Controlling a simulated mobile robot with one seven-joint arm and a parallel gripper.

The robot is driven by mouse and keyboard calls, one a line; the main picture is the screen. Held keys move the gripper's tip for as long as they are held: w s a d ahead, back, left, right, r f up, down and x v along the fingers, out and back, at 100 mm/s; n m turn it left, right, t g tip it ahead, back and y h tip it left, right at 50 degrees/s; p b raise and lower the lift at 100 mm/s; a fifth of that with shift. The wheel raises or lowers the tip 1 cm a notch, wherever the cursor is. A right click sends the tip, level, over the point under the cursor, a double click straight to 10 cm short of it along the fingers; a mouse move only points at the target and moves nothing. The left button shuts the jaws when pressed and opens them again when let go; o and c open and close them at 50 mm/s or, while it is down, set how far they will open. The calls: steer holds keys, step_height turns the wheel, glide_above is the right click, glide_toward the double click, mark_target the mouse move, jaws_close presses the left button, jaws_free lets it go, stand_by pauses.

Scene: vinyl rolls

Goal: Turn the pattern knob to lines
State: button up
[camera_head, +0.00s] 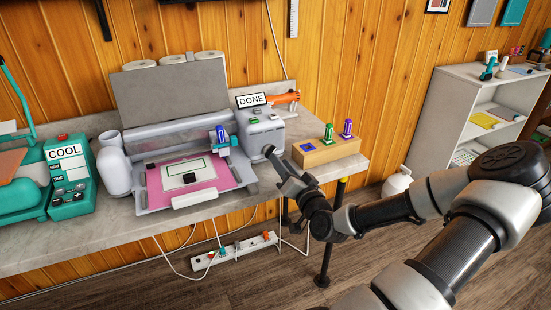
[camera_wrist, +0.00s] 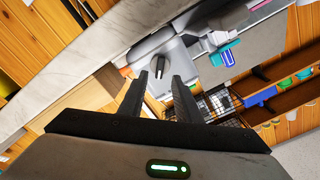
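The grey cutting machine (camera_head: 190,140) stands on the counter, with a control box (camera_head: 262,129) at its right end and a screen (camera_head: 251,100) reading "DONE". In the wrist view a dark knob (camera_wrist: 158,64) with a raised bar sits on the light grey box face. My gripper (camera_wrist: 159,76) is open, its two fingers apart on either side of the knob's line, with the knob just beyond or between the tips; I cannot tell whether they touch. In the head view my gripper (camera_head: 274,158) is at the front of the control box. No pattern markings are readable.
A pink mat (camera_head: 205,194) with a white sheet lies on the machine's bed. A wooden block (camera_head: 325,152) with blue, green and purple tools stands right of the box. A teal heat press (camera_head: 70,180) is at left. A power strip (camera_head: 235,256) hangs below the counter.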

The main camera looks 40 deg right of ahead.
mark_target(270, 151)
steer(key=x, duration=0.5)
jaws_close()
